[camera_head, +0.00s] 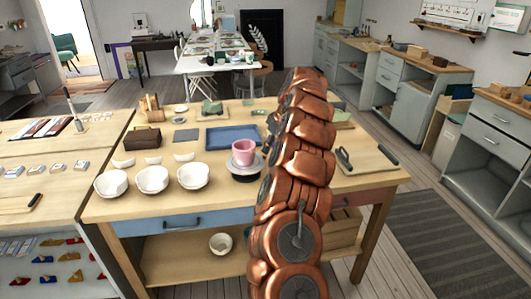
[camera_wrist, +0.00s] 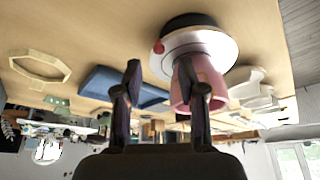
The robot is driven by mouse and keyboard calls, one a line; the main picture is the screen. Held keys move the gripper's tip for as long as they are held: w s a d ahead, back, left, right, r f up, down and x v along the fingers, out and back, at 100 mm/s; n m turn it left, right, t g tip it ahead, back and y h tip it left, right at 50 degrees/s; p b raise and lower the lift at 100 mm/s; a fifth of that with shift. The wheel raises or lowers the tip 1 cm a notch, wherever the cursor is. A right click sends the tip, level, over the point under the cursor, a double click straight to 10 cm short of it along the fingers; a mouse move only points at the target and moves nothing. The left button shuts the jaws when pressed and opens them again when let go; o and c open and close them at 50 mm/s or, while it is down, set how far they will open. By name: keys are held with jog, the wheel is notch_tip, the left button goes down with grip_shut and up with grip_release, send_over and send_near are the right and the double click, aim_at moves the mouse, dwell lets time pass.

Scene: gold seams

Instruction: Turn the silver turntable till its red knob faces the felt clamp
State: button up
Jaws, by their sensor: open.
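The silver turntable (camera_head: 236,168) stands on a dark base on the wooden table, left of my arm, with a pink cup (camera_head: 244,152) on it. The wrist view is upside down; it shows the turntable (camera_wrist: 222,45) and the cup (camera_wrist: 208,78). The red knob (camera_wrist: 158,47) sits at the left rim of the turntable there. My gripper (camera_wrist: 160,72) is open and empty; one finger overlaps the cup in view, and I cannot tell if they touch. The head view hides the gripper behind my arm. I cannot surely identify the felt clamp.
White bowls (camera_head: 152,179) stand left of the turntable. A blue tray (camera_head: 233,135) lies behind it. A board with a dark handle-like part (camera_head: 368,160) lies at the right table edge. A pale octagonal frame (camera_wrist: 40,68) shows in the wrist view.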

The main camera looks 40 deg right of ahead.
jog(key=a+v, duration=0.1)
jog(key=v, duration=0.6)
jog(key=shift+d+r, duration=0.3)
jog(key=shift+d, duration=0.2)
jog(key=s+a+r+g+y+p, duration=0.1)
jog(key=a+r, duration=0.2)
jog(key=a, duration=0.7)
jog(key=a+r+y+p, duration=0.1)
jog(key=a+r, duration=0.2)
jog(key=a, duration=0.6)
jog(key=s+a+r+g, duration=0.1)
jog(key=s+a+g, duration=0.1)
jog(key=s+a, duration=0.9)
jog(key=s+a+f+g+h+p, duration=0.2)
jog(key=s+a, duration=0.7)
jog(key=s, duration=0.4)
jog(key=s+f+m+g+h+p, duration=0.1)
jog(key=s+f+m, duration=0.2)
jog(key=s, duration=1.3)
notch_tip(320, 180, down, 3)
jog(key=shift+r, duration=0.25)
jog(key=shift+s+a, duration=0.1)
